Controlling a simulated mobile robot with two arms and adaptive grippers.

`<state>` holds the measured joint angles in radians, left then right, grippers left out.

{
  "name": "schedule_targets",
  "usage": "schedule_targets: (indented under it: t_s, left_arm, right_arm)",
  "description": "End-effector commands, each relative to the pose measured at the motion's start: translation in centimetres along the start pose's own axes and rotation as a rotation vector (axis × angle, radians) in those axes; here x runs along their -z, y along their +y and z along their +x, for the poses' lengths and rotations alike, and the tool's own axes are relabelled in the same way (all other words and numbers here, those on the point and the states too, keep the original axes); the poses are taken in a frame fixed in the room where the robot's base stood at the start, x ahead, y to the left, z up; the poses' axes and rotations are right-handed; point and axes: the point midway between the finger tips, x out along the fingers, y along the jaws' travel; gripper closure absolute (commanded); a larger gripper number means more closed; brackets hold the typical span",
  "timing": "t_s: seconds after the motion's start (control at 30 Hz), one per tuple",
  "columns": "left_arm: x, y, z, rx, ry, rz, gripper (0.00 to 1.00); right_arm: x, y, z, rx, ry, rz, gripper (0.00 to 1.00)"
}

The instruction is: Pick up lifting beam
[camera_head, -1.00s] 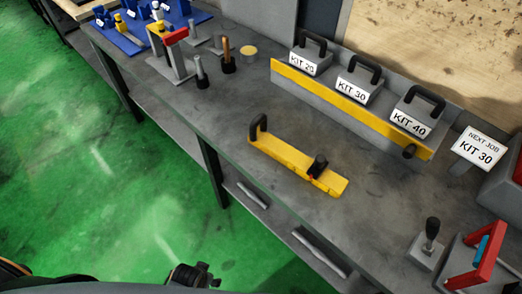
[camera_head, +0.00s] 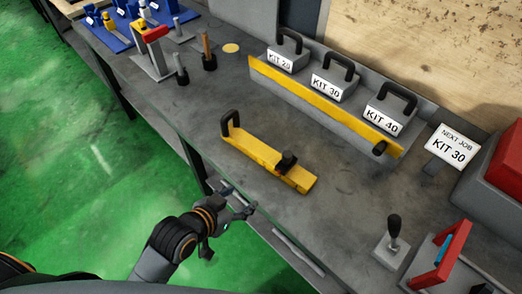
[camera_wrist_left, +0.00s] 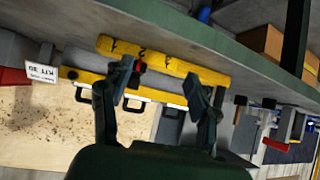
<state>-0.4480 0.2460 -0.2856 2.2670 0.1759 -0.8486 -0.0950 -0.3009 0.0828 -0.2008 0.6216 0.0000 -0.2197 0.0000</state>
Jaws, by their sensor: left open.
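My left gripper (camera_head: 246,203) is open and empty, in front of the bench's front edge and apart from the beam. In the left wrist view, the picture is turned over and the beam (camera_wrist_left: 185,66) spans the space beyond the open fingers (camera_wrist_left: 161,88). The right gripper is not in view.
A rack with a yellow front rail (camera_head: 320,107) stands behind the beam, holding blocks labelled KIT 20, KIT 30 and KIT 40. A NEXT JOB KIT 30 sign (camera_head: 449,147) stands to the right.

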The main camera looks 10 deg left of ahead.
Motion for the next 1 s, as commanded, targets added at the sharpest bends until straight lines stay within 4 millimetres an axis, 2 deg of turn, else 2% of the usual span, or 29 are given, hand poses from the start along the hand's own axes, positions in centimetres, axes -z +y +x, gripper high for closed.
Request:
schedule_targets:
  t_s: [0.1,0.3,0.47,0.7,0.83,1.0]
  left_arm:
    - [2.2,0.8,0.9,-0.034,0.122,0.028,0.40]
    - [4.4,1.6,1.6,-0.062,0.246,0.046,0.40]
    - [5.3,1.8,3.5,-0.064,0.262,0.045,0.40]
    - [6.3,2.2,7.9,-0.064,0.258,0.045,0.40]
    - [6.7,2.3,9.3,-0.064,0.258,0.046,0.40]
    - [6.8,2.4,10.1,-0.065,0.257,0.046,0.40]
  right_arm:
    - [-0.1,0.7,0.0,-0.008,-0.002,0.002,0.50]
    - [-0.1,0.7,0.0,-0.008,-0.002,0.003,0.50]
    - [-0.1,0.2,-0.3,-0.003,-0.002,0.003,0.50]
    - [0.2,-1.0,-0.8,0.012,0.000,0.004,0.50]
    - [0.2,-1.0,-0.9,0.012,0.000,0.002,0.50]
    - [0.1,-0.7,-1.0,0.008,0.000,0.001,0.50]
